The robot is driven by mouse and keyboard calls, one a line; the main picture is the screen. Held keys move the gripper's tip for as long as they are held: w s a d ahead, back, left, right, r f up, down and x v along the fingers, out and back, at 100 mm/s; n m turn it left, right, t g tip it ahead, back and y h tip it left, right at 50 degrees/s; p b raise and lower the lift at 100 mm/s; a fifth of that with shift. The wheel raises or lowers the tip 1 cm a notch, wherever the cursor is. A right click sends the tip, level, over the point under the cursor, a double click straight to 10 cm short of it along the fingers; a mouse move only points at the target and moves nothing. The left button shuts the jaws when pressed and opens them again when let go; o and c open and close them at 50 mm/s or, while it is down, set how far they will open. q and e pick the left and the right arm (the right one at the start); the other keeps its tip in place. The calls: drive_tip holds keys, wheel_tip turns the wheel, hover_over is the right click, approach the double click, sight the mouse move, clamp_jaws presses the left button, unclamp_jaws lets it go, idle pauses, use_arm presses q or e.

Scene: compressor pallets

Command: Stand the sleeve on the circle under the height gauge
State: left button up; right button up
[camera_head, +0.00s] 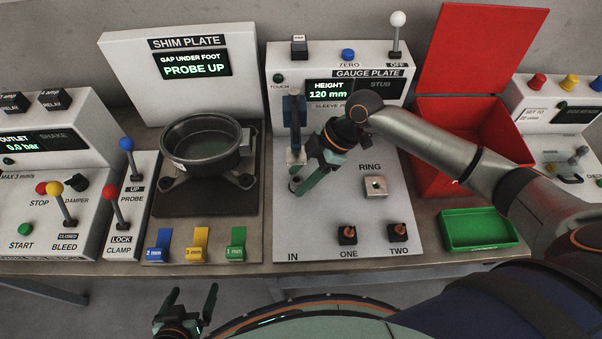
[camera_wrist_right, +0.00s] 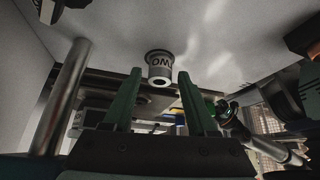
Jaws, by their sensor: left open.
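The height gauge (camera_head: 294,110) stands on the gauge plate (camera_head: 330,215), with a blue carriage and a light grey piece below it. Its display reads 120 mm. My right gripper (camera_head: 294,183) is open and low over the plate, just in front of the gauge. In the right wrist view, a grey hollow cylinder (camera_wrist_right: 160,70) with partly readable dark lettering appears beyond and between its parted fingertips. It looks like the sleeve, but I cannot tell surely. I cannot make out the sleeve or circle in the head view. My left gripper (camera_head: 192,291) is open and empty at the bottom.
The square ring block (camera_head: 375,187) and two knobs, ONE (camera_head: 347,236) and TWO (camera_head: 397,234), are right of my right gripper. A dark pot (camera_head: 206,145) stands on the shim plate to the left. A red bin (camera_head: 470,55) and green tray (camera_head: 480,229) are at right.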

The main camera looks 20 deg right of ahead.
drive_tip(key=shift+o, duration=0.4)
drive_tip(key=shift+r, duration=0.15)
drive_tip(key=v, duration=1.2)
drive_tip(key=shift+c, duration=0.3)
idle(0.4)
